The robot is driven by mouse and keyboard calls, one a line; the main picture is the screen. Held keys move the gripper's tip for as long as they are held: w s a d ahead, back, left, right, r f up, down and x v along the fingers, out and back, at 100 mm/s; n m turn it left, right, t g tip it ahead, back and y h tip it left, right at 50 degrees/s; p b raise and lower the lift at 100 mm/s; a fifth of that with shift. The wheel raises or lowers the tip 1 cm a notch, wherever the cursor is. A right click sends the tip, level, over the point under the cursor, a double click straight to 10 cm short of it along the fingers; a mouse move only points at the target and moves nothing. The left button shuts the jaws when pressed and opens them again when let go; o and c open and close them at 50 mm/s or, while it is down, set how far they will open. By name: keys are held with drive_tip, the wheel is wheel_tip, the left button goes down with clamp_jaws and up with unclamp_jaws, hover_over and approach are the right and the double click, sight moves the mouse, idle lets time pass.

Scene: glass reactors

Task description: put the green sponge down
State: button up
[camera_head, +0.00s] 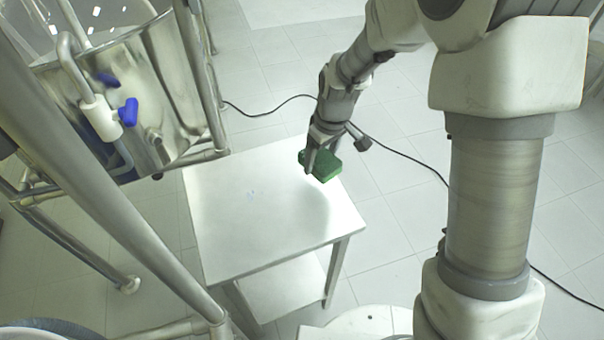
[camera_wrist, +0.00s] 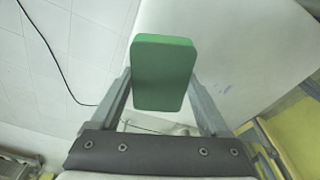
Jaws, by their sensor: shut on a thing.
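The green sponge (camera_head: 323,165) is a small block held in my gripper (camera_head: 309,172) over the right edge of a white table (camera_head: 232,235). In the wrist view the sponge (camera_wrist: 163,73) sits between the two fingers of my gripper (camera_wrist: 165,85), which are shut on its sides. The sponge looks raised above the tabletop, but the exact gap is hard to tell. The tabletop is otherwise bare.
A metal frame with a steel vessel (camera_head: 150,95) and blue-handled valve (camera_head: 128,111) stands left of the table. Black cables (camera_head: 405,150) lie on the tiled floor. The table has a lower shelf (camera_head: 285,288). The tabletop's middle is free.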

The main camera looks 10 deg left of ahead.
sight(303, 157)
drive_tip(key=a+f, duration=0.1)
drive_tip(key=a, duration=0.2)
drive_tip(key=a+f, duration=0.1)
drive_tip(key=shift+a+f, duration=0.2)
drive_tip(key=shift+f, duration=0.15)
drive_tip(key=shift+f+b, duration=0.3)
drive_tip(key=shift+f, duration=1.65)
drive_tip(key=shift+f, duration=0.2)
drive_tip(key=o, duration=1)
drive_tip(key=shift+o, duration=0.2)
drive_tip(key=shift+r, duration=0.1)
